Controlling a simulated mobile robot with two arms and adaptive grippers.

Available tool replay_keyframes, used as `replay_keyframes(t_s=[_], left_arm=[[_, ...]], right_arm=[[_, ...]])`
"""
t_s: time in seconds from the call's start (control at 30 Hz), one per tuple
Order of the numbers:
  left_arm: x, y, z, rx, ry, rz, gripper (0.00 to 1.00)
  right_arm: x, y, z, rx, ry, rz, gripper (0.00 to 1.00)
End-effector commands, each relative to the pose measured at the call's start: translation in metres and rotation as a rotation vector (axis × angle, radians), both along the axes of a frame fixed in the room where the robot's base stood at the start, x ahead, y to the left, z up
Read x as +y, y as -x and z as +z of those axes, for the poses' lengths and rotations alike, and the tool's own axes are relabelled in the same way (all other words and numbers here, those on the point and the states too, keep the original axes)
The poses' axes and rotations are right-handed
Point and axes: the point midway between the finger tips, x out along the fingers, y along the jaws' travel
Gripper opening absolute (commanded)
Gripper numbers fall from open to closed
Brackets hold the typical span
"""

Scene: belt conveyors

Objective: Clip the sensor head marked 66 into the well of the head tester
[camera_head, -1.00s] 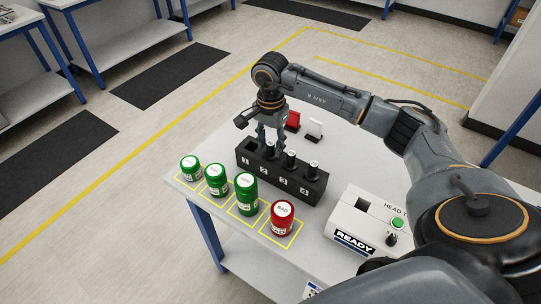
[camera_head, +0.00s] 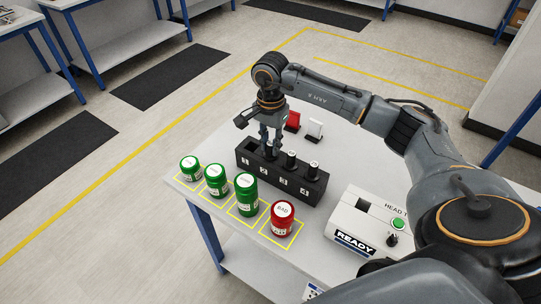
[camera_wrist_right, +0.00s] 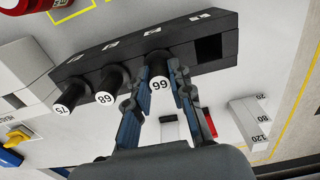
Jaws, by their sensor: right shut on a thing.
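The sensor head marked 66 (camera_wrist_right: 159,84) is a black cylinder with a white label, standing in the black rack (camera_wrist_right: 100,52). My right gripper (camera_wrist_right: 160,76) has its two fingers on either side of this head and is shut on it. In the head view, the right gripper (camera_head: 270,150) reaches down into the rack (camera_head: 253,168), its fingers partly hiding the head. The head tester (camera_head: 345,222) is a white box with a READY display, a green button and an open dark well (camera_head: 363,205). My left gripper is not in view.
Two other heads (camera_head: 291,160) (camera_head: 313,168) stand in the rack; its end slot (camera_wrist_right: 209,48) is empty. Green jars (camera_head: 246,194) and a red jar (camera_head: 282,218) stand in yellow squares along the table's front. Red (camera_head: 293,121) and white (camera_head: 314,129) items lie behind the rack.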

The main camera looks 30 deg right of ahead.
Motion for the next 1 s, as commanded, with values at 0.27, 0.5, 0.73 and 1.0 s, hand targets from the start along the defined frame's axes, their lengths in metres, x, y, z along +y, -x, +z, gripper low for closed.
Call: replay_keyframes(t_s=[0.27, 0.5, 0.73, 1.0], left_arm=[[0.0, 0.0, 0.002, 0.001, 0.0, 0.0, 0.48], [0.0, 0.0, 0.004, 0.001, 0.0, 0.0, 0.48], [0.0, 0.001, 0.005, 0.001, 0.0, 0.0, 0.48], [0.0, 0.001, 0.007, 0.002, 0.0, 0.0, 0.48]], right_arm=[[0.0, 0.0, 0.004, -0.001, 0.0, 0.0, 0.0], [0.0, 0.0, 0.008, -0.001, 0.0, 0.0, 0.0], [0.0, 0.0, 0.011, -0.001, 0.001, 0.0, 0.0], [0.0, 0.0, 0.015, -0.001, 0.001, 0.0, 0.0]])
